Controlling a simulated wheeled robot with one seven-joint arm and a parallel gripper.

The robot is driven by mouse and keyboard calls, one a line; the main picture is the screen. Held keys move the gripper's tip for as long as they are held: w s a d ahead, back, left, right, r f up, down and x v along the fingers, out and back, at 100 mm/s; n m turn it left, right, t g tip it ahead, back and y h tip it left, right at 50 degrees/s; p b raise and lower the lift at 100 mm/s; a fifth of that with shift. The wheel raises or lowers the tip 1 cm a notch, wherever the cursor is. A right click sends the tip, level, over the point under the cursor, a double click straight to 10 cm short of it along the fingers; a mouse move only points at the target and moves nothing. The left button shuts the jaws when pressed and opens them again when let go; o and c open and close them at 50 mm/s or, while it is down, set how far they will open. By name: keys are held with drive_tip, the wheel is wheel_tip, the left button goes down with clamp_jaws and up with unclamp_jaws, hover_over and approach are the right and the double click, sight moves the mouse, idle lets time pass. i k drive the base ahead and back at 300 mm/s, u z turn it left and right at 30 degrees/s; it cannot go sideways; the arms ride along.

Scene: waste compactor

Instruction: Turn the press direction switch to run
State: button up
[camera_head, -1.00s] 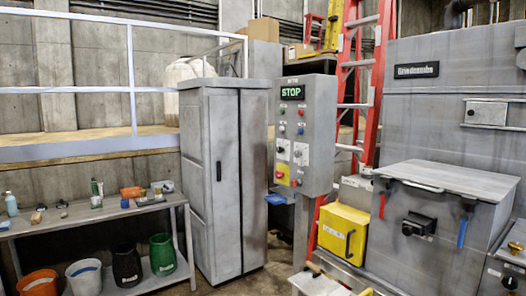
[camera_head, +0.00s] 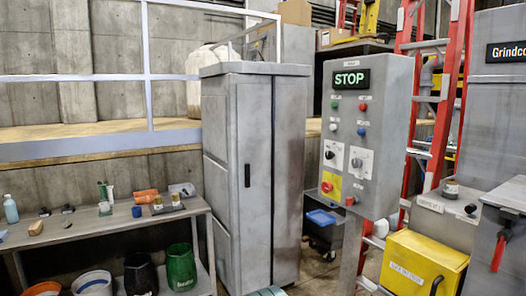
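The grey control box (camera_head: 385,130) stands on a post right of centre, with its button face turned toward the left front. Its display (camera_head: 351,78) reads STOP in green letters. My gripper is not in view.
A tall grey cabinet (camera_head: 270,170) stands left of the box. A bench (camera_head: 110,222) with bottles and buckets is at the left. A yellow box (camera_head: 420,265), grey machinery and a red ladder (camera_head: 460,70) are at the right. Some floor shows between cabinet and post.

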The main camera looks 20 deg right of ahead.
sight(330, 156)
drive_tip(key=z, duration=0.4)
drive_tip(key=i, duration=1.45)
drive_tip(key=z, duration=0.8)
